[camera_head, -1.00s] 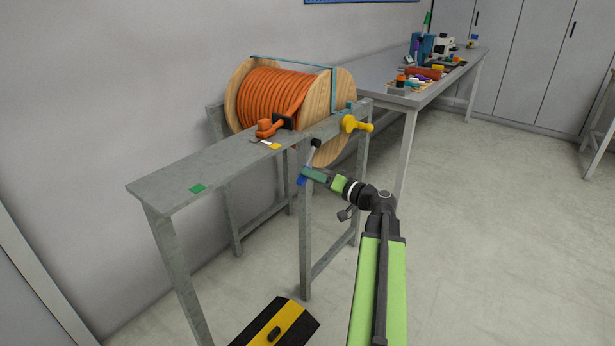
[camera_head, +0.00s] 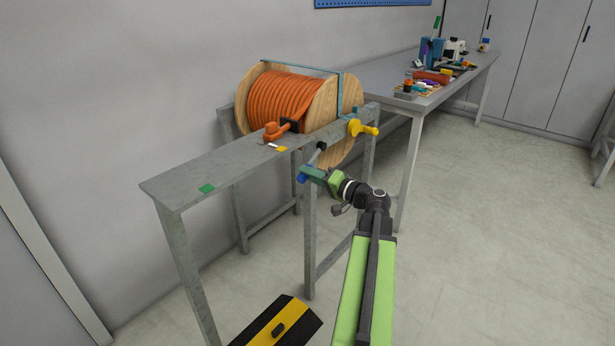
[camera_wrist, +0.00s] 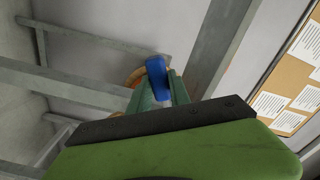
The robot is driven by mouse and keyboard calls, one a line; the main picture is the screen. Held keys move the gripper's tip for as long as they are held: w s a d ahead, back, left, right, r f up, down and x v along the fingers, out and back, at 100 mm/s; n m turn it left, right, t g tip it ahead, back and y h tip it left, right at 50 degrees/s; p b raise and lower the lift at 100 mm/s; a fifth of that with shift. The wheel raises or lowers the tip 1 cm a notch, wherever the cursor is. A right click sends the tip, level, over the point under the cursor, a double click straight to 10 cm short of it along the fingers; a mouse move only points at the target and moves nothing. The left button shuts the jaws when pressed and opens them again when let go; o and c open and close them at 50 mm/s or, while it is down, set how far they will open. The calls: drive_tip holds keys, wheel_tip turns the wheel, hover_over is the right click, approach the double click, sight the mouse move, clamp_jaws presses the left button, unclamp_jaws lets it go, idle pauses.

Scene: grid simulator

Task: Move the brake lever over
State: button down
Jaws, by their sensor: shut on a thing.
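The brake lever (camera_head: 312,158) sits on the front of the grey stand, below the cable drum. It has a black end at the top, a thin grey rod and a blue grip (camera_head: 303,178) at its lower left end, so it hangs tilted. My gripper (camera_head: 311,174), with teal fingers, is shut on the blue grip. In the wrist view the blue grip (camera_wrist: 157,70) shows at the teal fingers (camera_wrist: 160,95); the rest of the lever is hidden there.
The grey stand (camera_head: 190,178) carries a wooden drum (camera_head: 320,104) of orange cable and a yellow handle (camera_head: 362,128). A black-and-yellow block (camera_head: 280,325) is on the floor. A cluttered bench (camera_head: 405,72) stands behind; floor at right is clear.

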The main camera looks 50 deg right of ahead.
drive_tip(key=c, duration=1.3)
unclamp_jaws()
drive_tip(key=shift+s+a+r, duration=0.1)
drive_tip(key=shift+r, duration=0.05)
drive_tip(key=shift+c, duration=0.2)
drive_tip(key=shift+o, duration=0.7)
drive_tip(key=shift+s, duration=0.1)
drive_tip(key=s+d, duration=0.1)
drive_tip(key=s, duration=1.6)
drive_tip(key=shift+s+d, duration=0.15)
drive_tip(key=shift+d, duration=0.1)
